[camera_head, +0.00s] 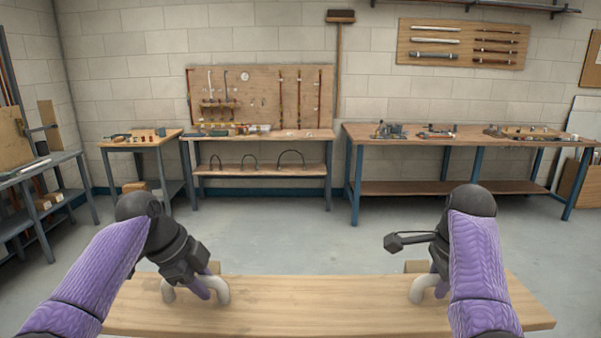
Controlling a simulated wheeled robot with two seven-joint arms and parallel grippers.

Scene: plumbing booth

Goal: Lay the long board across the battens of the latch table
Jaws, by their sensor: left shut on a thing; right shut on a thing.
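The long board (320,304) is a pale wooden plank spanning the bottom of the head view, roughly level, with its front edge cut by the frame. Two pale curved handles stand on it, one at the left (221,291) and one at the right (417,288). My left gripper (198,288) is shut on the left handle. My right gripper (437,288) is shut on the right handle, partly hidden by my arm. Small wooden blocks show behind the board's far edge near each gripper. I cannot tell which table is the latch table, and no battens are clearly visible.
A small wooden table (140,139), a bench with a pegboard (262,136) and a long blue-legged bench (460,140) stand along the back wall, with tools on them. A grey shelf table (40,165) stands at the left. The grey floor (300,235) between is clear.

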